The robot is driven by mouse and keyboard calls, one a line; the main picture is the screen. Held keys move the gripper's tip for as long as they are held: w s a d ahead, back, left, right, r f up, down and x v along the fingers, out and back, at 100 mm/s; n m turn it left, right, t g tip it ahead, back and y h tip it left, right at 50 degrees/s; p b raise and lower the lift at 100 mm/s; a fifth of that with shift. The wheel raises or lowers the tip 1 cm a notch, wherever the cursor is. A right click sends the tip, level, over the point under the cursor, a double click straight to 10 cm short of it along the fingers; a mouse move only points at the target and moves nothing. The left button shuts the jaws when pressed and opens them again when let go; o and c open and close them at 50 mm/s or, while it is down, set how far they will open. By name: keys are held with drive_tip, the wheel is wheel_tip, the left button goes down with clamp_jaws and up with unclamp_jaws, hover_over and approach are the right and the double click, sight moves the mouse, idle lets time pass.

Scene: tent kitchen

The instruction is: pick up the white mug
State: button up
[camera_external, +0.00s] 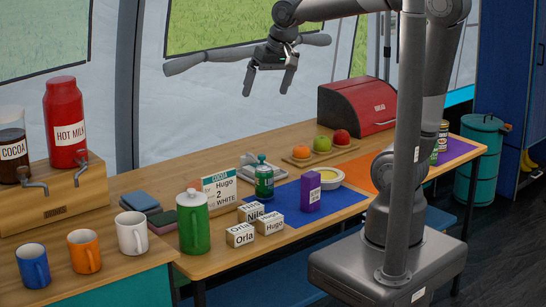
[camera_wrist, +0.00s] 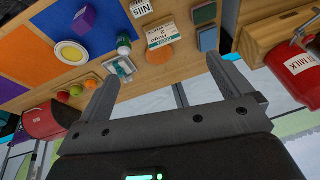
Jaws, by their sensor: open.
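The white mug (camera_external: 131,233) stands upright at the right end of a row of mugs on the counter's near left part. An orange mug (camera_external: 84,251) and a blue mug (camera_external: 34,266) stand to its left. My gripper (camera_external: 270,80) is open and empty, high above the back of the counter, well above and to the right of the white mug. In the wrist view my gripper's two fingers (camera_wrist: 168,88) are spread with nothing between them. No mug can be made out in the wrist view.
A red hot milk flask (camera_external: 66,125) stands on a wooden dispenser box (camera_external: 60,200) at left. A cocoa card (camera_external: 219,189) and name blocks (camera_external: 240,235) are farther right.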

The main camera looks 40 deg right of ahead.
drive_tip(key=w+a+f+g, duration=0.1)
drive_tip(key=w+a+f, duration=0.15)
drive_tip(key=a, duration=0.45)
drive_tip(key=w+a+f+g, duration=0.1)
drive_tip(key=w+a, duration=0.2)
drive_tip(key=a, duration=0.3)
drive_tip(key=m+g+h, duration=0.1)
drive_tip(key=m+g, duration=0.1)
approach(132, 230)
drive_tip(key=w+d, duration=0.2)
drive_tip(key=w, duration=0.1)
drive_tip(key=shift+s+a+f, duration=0.1)
drive_tip(key=shift+a+f, duration=0.05)
drive_tip(key=shift+f, duration=1.85)
drive_tip(key=shift+s+a+f, duration=0.1)
drive_tip(key=shift+a+f, duration=0.05)
drive_tip(key=shift+f, duration=1.8)
drive_tip(key=shift+s+a+f, duration=0.1)
drive_tip(key=shift+a+f, duration=0.05)
drive_tip(key=shift+f, duration=1.85)
drive_tip(key=shift+c, duration=0.6)
drive_tip(key=c, duration=1)
drive_tip(key=shift+r, duration=0.1)
